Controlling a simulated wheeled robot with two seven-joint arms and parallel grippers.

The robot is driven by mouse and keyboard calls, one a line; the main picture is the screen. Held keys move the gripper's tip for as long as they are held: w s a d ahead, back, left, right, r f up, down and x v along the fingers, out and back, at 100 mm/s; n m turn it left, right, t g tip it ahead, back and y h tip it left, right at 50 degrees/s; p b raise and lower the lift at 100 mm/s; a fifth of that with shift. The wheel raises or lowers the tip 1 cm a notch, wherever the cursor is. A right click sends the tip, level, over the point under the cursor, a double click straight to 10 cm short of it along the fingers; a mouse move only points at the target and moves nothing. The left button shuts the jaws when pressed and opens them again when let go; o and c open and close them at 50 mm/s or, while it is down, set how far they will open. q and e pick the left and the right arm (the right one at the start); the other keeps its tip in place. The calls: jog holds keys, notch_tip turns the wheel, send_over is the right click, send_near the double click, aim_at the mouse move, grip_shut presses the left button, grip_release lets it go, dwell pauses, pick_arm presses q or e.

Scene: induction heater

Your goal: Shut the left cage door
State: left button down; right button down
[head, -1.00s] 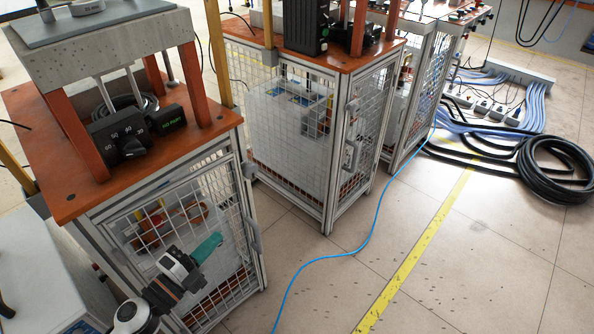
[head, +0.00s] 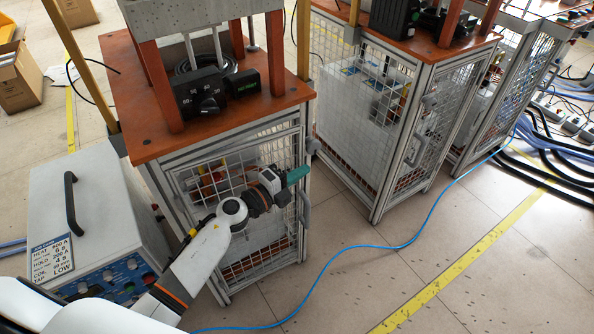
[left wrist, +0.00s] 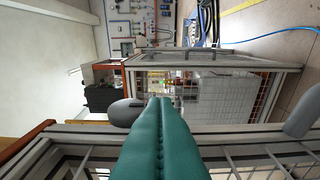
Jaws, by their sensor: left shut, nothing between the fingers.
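The left cage door (head: 245,266) is a metal-framed mesh panel on the front of the nearest orange-topped cage. Its grey handle (head: 306,212) is at the right edge, with a grey fitting (head: 313,147) higher up. My left gripper (head: 298,174) has teal fingers pressed together and empty. It is in front of the door at its right edge, above the handle. In the left wrist view the teal fingers (left wrist: 160,135) overlap the grey frame, between two rounded grey parts. I cannot tell whether they touch it, or how far the door is ajar. My right gripper is out of view.
A white heater box (head: 95,200) with a black handle stands left of the cage. A second mesh cage (head: 400,150) stands to the right. A blue cable (head: 420,235) crosses the open floor at the front right.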

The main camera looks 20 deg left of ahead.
aim_at(287, 163)
pick_arm(q)
jog(key=shift+w+a, duration=0.4)
jog(key=shift+a, duration=0.05)
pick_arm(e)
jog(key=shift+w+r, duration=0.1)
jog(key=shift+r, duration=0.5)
